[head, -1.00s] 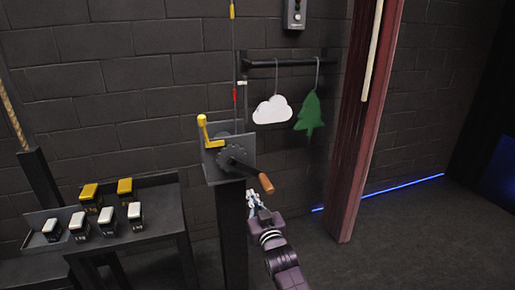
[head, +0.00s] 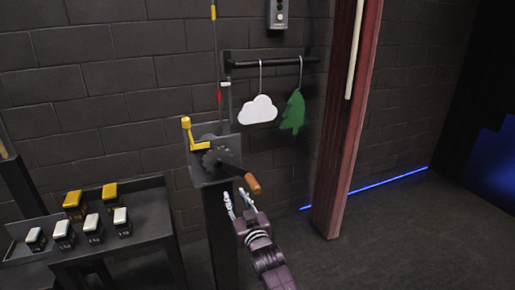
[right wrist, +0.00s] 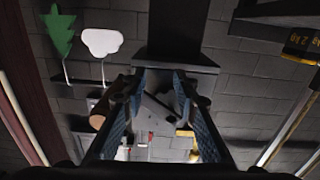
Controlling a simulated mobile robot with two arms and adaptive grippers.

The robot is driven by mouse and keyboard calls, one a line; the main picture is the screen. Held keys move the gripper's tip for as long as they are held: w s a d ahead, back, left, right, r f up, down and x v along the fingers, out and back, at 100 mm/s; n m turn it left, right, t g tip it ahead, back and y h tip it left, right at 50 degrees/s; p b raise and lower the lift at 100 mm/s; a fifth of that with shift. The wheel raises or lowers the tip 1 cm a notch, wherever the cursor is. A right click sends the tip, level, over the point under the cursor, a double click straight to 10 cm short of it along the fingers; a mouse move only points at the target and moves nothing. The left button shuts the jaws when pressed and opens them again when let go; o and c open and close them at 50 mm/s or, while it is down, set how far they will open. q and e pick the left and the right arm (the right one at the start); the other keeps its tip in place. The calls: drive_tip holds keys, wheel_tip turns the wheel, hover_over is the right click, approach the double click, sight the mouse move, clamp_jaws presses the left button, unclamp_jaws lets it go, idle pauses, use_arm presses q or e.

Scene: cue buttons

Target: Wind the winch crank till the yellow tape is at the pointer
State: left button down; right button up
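The winch (head: 208,165) stands on a dark post, with a gear and a black crank arm ending in a brown crank handle (head: 253,183) pointing down right. A yellow lever (head: 187,133) stands up at its left. The yellow tape (head: 213,12) is on the line near the top edge. A red mark (head: 219,96) is lower, close to a small white piece (head: 225,84) that may be the pointer. My right gripper (head: 238,203) is open and empty, just below and left of the handle. In the right wrist view the handle (right wrist: 98,119) lies outside the fingers. My left gripper is out of view.
A dark stand (head: 150,230) with several yellow and white blocks is at the left. A white cloud (head: 257,110) and a green tree (head: 292,112) hang from a black bar (head: 280,61). A reddish post (head: 338,130) stands at the right. The floor beyond it is clear.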

drive_tip(key=o, duration=0.3)
drive_tip(key=shift+s+a+r, duration=0.15)
drive_tip(key=shift+a+r, duration=0.1)
drive_tip(key=shift+a, duration=0.35)
drive_tip(key=shift+s+a+r, duration=0.1)
drive_tip(key=shift+a+r, duration=0.1)
drive_tip(key=shift+a, duration=0.4)
drive_tip(key=p+v, duration=0.8)
drive_tip(key=v, duration=0.2)
drive_tip(key=shift+p, duration=0.3)
